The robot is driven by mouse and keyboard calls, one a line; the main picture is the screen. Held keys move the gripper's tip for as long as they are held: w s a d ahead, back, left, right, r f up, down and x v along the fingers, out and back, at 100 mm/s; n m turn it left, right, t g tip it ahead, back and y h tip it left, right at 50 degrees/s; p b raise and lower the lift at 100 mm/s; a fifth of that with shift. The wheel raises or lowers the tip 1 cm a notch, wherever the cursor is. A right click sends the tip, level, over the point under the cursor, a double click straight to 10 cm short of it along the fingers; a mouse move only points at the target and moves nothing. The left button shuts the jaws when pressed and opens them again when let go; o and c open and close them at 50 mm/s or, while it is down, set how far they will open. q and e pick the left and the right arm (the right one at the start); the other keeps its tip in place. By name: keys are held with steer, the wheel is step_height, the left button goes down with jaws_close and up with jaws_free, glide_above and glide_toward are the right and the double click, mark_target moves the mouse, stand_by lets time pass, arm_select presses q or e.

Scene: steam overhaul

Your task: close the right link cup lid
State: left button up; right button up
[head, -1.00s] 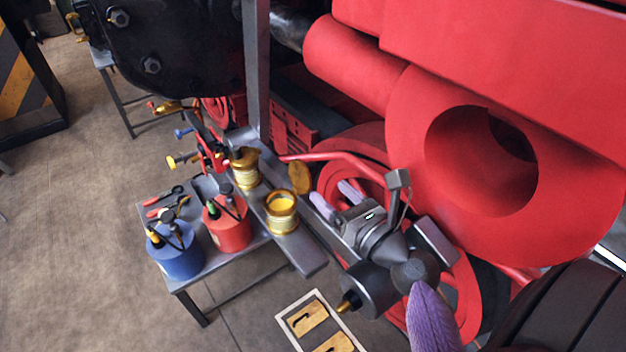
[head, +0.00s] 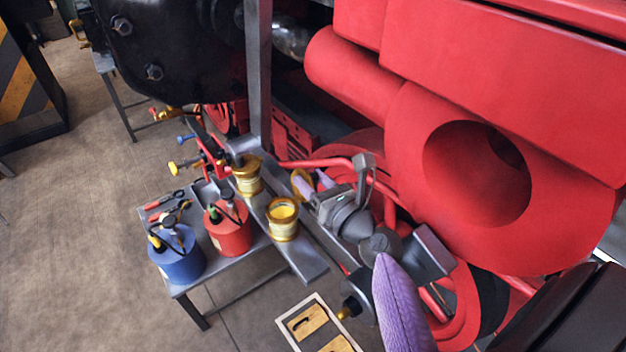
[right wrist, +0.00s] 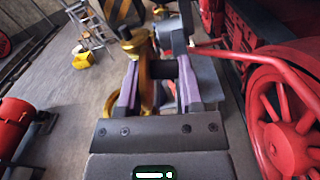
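The right link cup (head: 283,220) is a brass cup with a bright yellow inside, open at the top, on the grey steel bar. Its round brass lid (head: 298,181) stands raised at the cup's far right side, partly hidden by my right gripper. My right gripper (head: 313,182) has purple fingers, spread apart, beside the lid. In the right wrist view the gripper (right wrist: 159,88) is open, and a brass disc, seemingly the lid (right wrist: 148,88), shows edge-on close to the left finger. I cannot tell whether they touch. My left gripper is not in view.
A second brass cup (head: 247,178) sits farther along the bar (head: 303,263). A blue can (head: 178,258) and red can (head: 229,235) stand on the low table at the left. A grey post (head: 258,70) and large red engine parts (head: 400,150) border the right arm.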

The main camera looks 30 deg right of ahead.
mark_target(296, 188)
jaws_close()
steer(key=shift+a+r+n, duration=0.15)
steer(key=shift+a+n, duration=0.1)
steer(key=shift+n, duration=0.55)
steer(key=shift+a+r+n+p, duration=0.2)
steer(key=shift+a+n+p, duration=0.3)
steer(key=shift+n, duration=0.7)
steer(key=a+n, duration=0.1)
steer(key=n, duration=0.1)
steer(key=a+n, duration=0.1)
steer(key=n, duration=0.1)
steer(key=shift+s+n, duration=0.1)
steer(key=shift+n, duration=0.3)
steer(key=n, duration=0.1)
steer(key=a+n, duration=0.1)
steer(key=n, duration=0.2)
steer(key=shift+s+a+f+n+p, duration=0.1)
steer(key=shift+a+f+n+p, duration=0.2)
steer(key=shift+a+f+n, duration=0.4)
steer(key=shift+n, duration=0.75)
steer(key=shift+a+f+n, duration=0.25)
steer(key=shift+f+n, duration=0.05)
steer(key=shift+n, duration=0.75)
steer(key=shift+s+f, duration=0.15)
steer(key=shift+f, duration=0.1)
